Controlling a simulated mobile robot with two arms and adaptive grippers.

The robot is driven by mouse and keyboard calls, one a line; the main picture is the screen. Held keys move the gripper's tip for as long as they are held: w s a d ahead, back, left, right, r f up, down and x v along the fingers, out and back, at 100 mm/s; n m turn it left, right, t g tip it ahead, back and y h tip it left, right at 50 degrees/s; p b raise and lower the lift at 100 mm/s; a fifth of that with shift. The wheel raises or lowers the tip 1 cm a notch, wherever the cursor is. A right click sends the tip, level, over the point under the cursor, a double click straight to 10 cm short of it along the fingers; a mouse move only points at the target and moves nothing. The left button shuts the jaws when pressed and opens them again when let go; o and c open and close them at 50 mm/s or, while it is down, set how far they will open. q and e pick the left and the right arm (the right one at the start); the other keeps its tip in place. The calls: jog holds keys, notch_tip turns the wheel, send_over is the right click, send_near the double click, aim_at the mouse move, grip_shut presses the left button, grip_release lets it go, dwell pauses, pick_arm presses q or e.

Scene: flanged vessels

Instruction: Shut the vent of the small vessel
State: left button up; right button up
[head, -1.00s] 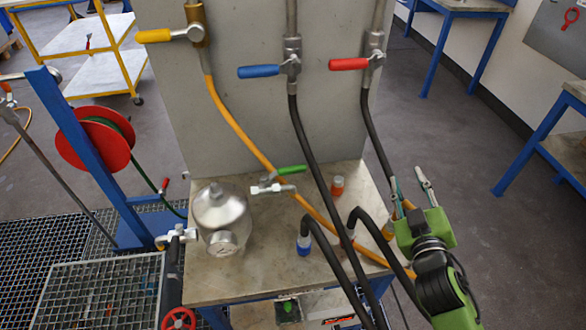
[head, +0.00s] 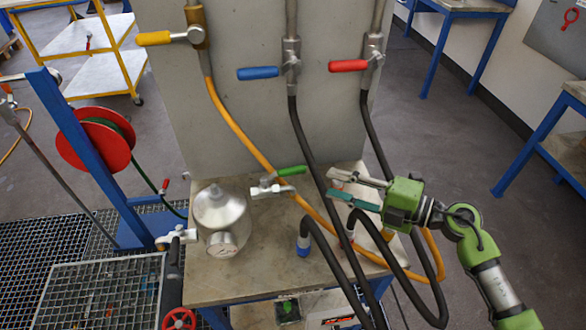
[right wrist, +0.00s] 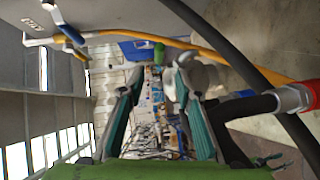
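The small vessel (head: 221,220) is a shiny metal vessel with a round gauge on its front, standing at the left of the bench top. Beside it on the right is a small silver valve with a green handle (head: 292,171); the handle points right and slightly up. I cannot tell how the valve joins the vessel. My right gripper (head: 332,184) is open and empty, just right of the green handle and apart from it, its fingers pointing left. In the right wrist view the green handle (right wrist: 159,53) shows between the open fingers. My left gripper is not in view.
Black hoses (head: 325,245) and an orange hose (head: 243,131) cross the bench close to my right gripper. Yellow, blue (head: 258,73) and red (head: 348,66) valve handles sit on the grey panel above. A red hose reel (head: 95,146) stands at the left.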

aim_at(298, 172)
jog(key=p+x, duration=0.2)
jog(key=x, duration=0.9)
jog(key=shift+w+a+r, duration=0.1)
jog(key=shift+w, duration=0.05)
jog(key=shift+w+a, duration=0.25)
jog(key=shift+a, duration=0.15)
grip_shut()
